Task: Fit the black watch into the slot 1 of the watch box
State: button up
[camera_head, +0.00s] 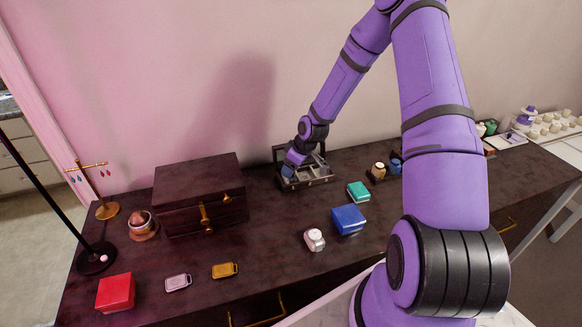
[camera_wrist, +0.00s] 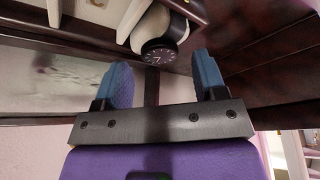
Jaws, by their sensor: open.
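The watch box (camera_head: 318,182) stands open on the dark dresser top against the wall, its dark wooden edge also showing in the wrist view (camera_wrist: 190,10). In the wrist view the black watch (camera_wrist: 160,48), with a dark round face and a cream band or cushion, is at the box, just beyond my fingertips. Which slot it is at, and whether it sits fully down, I cannot tell. My gripper (camera_wrist: 162,65) is open, its two blue fingers apart on either side below the watch. In the head view my gripper (camera_head: 291,168) is over the box's left part and hides some of it.
A dark wooden chest (camera_head: 180,190) stands left of the box. A teal box (camera_head: 358,191), a blue box (camera_head: 349,219) and a small white item (camera_head: 314,239) are to the right and front. A red box (camera_head: 115,292) is at the front left.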

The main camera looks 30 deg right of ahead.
jog(key=v, duration=1.1)
jog(key=s+a+r+m+h, duration=0.1)
jog(key=s+a+r, duration=0.1)
jog(key=s+r, duration=0.35)
jog(key=s+a+r+m+h, duration=0.1)
jog(key=s+a+r+h, duration=0.15)
jog(key=r, duration=0.65)
jog(key=s+a+r+m+h, duration=0.1)
jog(key=s+a+r, duration=0.2)
jog(key=s+r, duration=0.3)
jog(key=s+a+r+m+y, duration=0.1)
jog(key=s+a+r+m, duration=0.1)
jog(key=s+r, duration=0.3)
jog(key=s+a+r+m+t+y, duration=0.1)
jog(key=s+r, duration=0.5)
jog(key=s, duration=0.7)
jog(key=shift+a+m+t, duration=0.3)
jog(key=shift+a+m, duration=0.1)
jog(key=shift+a, duration=0.15)
jog(key=shift+w, duration=0.1)
jog(key=shift+r, duration=0.3)
